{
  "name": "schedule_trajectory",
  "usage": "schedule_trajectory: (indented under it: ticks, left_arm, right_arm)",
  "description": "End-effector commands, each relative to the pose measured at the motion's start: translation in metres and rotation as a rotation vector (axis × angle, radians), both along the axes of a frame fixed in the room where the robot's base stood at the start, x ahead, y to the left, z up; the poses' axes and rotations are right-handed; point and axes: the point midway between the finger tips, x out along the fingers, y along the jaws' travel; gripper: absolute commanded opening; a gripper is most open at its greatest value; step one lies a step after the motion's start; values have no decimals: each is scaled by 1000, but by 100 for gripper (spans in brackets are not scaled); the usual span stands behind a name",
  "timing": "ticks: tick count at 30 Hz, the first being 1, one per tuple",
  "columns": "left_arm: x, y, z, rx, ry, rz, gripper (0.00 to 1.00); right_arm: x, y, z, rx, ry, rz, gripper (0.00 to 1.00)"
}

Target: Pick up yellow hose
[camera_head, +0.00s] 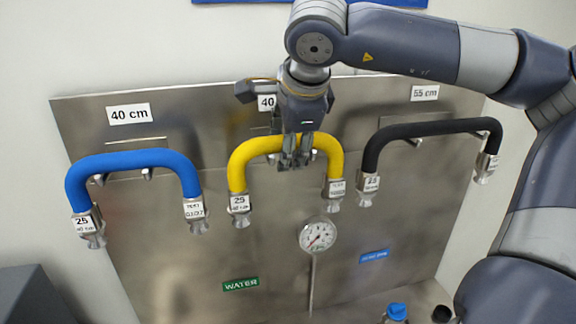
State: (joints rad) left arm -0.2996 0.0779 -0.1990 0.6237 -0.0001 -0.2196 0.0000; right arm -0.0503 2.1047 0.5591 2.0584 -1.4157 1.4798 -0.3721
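The yellow hose (240,165) hangs as an arch in the middle of the metal panel, with a labelled metal coupling at each end. My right arm comes in from the right, and my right gripper (296,160) points down at the top of the arch. Its fingers overlap the hose and hide a short part of it. I cannot tell if they are closed on the hose or only around it. My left gripper is not in view.
A blue hose (130,161) hangs to the left and a black hose (430,129) to the right on the steel panel (180,270). Below the yellow hose are a round gauge (318,234) and a green WATER label (241,284). A blue-capped item (397,311) stands at the bottom right.

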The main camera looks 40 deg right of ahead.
Motion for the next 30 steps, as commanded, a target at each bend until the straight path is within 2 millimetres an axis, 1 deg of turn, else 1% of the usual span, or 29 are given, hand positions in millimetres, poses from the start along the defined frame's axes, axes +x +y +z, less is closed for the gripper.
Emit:
schedule_trajectory:
  ticks: [2,3,5,6,8,9,18,23,26,30]
  left_arm:
    - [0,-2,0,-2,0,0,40]
    - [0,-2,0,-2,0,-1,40]
    - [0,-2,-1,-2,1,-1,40]
    - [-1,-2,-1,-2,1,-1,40]
    - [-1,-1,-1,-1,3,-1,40]
    - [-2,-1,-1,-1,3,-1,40]
    - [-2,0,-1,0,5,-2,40]
    - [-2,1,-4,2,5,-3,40]
    - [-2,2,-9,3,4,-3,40]
    - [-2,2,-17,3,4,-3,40]
  right_arm:
    - [0,0,0,0,0,0,49]
    - [0,0,0,0,0,0,40]
    - [0,0,0,0,0,0,27]
    - [0,0,0,0,0,0,18]
    - [0,0,0,0,0,0,4]
    - [0,0,0,0,0,0,0]
    - [0,0,1,0,-2,-1,0]
    - [0,0,5,0,-2,-1,0]
    - [1,0,12,-2,-5,-2,0]
    - [1,0,26,-1,-5,-2,0]
